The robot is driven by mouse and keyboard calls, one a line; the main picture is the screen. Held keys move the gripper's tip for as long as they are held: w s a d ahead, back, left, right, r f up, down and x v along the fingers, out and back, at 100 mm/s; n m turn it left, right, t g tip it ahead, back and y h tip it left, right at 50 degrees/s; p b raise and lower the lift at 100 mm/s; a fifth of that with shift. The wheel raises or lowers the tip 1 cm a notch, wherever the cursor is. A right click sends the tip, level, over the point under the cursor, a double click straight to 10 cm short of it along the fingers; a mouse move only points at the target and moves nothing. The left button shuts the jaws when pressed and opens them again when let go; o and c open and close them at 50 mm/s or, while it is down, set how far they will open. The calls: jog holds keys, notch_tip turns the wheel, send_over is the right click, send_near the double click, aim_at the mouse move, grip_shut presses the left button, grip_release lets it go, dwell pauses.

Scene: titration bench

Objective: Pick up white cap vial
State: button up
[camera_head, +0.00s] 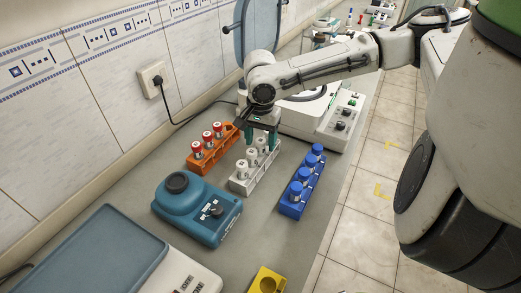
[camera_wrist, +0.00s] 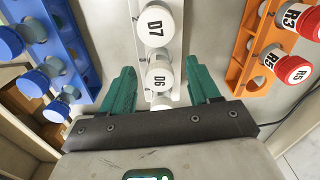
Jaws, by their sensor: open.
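White-capped vials stand upright in a white rack (camera_head: 240,187) in the middle of the bench. In the wrist view, caps marked D7 (camera_wrist: 155,27) and D6 (camera_wrist: 160,75) show, with another vial partly hidden beyond D6 by my gripper. The nearest white cap in the head view (camera_head: 242,166) is clear of my gripper. My gripper (camera_wrist: 162,84) is open over the rack's far end. Its teal fingers lie on either side of the D6 vial, with gaps on both sides. In the head view my gripper (camera_head: 259,139) partly hides the far vials.
An orange rack (camera_head: 228,152) with red-capped vials stands to the left. A blue rack (camera_head: 292,210) with blue-capped vials stands to the right. A blue device (camera_head: 195,215) sits in front, and a white instrument (camera_head: 325,120) behind. A yellow block (camera_head: 267,282) lies near the front edge.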

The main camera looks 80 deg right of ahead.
jog(key=shift+f, duration=0.4)
jog(key=c, duration=1.1)
